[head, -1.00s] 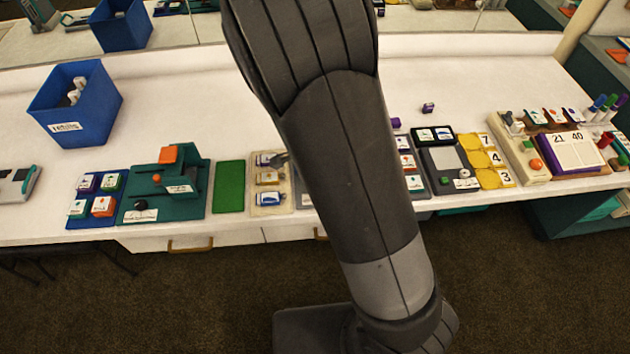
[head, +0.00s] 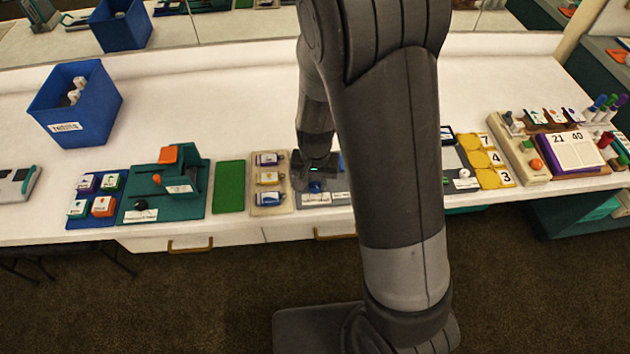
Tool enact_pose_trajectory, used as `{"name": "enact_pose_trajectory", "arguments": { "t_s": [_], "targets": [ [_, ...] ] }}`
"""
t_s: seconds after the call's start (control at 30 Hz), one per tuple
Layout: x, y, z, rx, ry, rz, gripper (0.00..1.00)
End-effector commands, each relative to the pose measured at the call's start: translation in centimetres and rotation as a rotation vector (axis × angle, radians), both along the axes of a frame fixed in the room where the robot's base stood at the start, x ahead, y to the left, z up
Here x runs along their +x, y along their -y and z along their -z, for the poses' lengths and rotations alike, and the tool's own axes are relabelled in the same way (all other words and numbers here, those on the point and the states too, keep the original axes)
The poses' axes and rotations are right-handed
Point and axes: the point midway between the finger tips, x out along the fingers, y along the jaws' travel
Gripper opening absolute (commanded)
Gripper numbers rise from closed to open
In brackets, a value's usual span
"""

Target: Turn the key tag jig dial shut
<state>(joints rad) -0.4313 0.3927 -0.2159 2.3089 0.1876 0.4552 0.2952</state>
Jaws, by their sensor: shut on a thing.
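My gripper (head: 313,181) is low over a grey board (head: 339,197) at the front of the counter, right of the beige tray. I take this board to be the key tag jig; white labels show along its front edge. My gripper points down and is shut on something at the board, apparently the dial. The dial is hidden by the gripper, so its turn angle cannot be read. My forearm covers the counter just to the right.
A beige tray (head: 284,208) with several tags stands close left of my gripper. Farther left are a green mat (head: 230,187), a teal fixture (head: 190,205) with an orange block, and a blue bin (head: 98,110). Yellow number plates (head: 470,142) lie right. The counter behind is mostly clear.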

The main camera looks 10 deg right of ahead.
Motion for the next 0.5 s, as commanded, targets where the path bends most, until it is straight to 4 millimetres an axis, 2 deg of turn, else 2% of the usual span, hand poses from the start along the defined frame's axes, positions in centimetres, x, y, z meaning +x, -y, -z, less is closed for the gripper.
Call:
{"name": "enact_pose_trajectory", "arguments": {
  "t_s": [0.2,0.5],
  "targets": [
    [0.09,0.02,-0.05,0.001,0.002,-0.133,0.06],
    [0.08,-0.01,-0.04,0.001,0.002,-0.226,0.06]
  ]
}}
